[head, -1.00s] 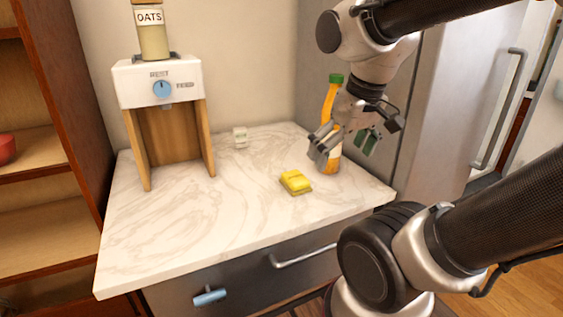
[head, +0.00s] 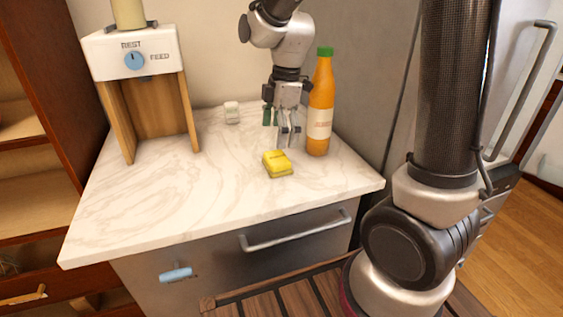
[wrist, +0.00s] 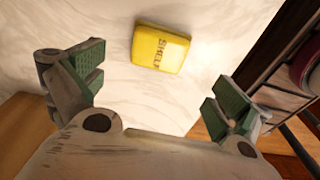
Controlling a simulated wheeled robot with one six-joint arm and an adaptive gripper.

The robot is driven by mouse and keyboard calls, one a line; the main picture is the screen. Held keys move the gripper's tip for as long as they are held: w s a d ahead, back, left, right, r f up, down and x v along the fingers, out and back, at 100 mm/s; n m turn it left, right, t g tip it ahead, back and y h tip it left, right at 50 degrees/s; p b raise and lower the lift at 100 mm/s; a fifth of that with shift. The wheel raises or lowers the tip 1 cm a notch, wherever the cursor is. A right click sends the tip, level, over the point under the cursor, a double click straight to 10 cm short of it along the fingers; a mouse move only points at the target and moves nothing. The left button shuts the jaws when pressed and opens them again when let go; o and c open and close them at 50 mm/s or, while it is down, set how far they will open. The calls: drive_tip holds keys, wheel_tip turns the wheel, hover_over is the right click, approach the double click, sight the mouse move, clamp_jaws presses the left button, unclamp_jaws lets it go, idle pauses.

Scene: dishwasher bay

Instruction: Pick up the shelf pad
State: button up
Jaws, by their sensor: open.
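The shelf pad (head: 277,164) is a small yellow block lying flat on the marble counter, with dark lettering on top. In the wrist view the pad (wrist: 161,49) lies beyond the fingertips, a little left of the middle between them, with part of its lettering readable as "SHEL". My gripper (head: 284,128) points down above the counter, just behind and slightly right of the pad in the head view. In the wrist view my gripper (wrist: 158,92) is open, its green-padded fingers wide apart and empty. The pad is apart from both fingers.
An orange bottle (head: 320,110) with a green cap stands close right of my gripper. A small white container (head: 231,112) stands at the back. A dispenser (head: 138,60) stands at left. The counter's front left (head: 130,215) is clear. A drawer handle (head: 295,232) juts out below.

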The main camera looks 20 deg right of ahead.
sight(277, 156)
drive_tip(key=f, duration=0.7)
drive_tip(key=shift+w+a+f, duration=0.15)
drive_tip(key=shift+a+f, duration=0.05)
drive_tip(key=shift+f, duration=0.2)
drive_tip(key=c, duration=1.1)
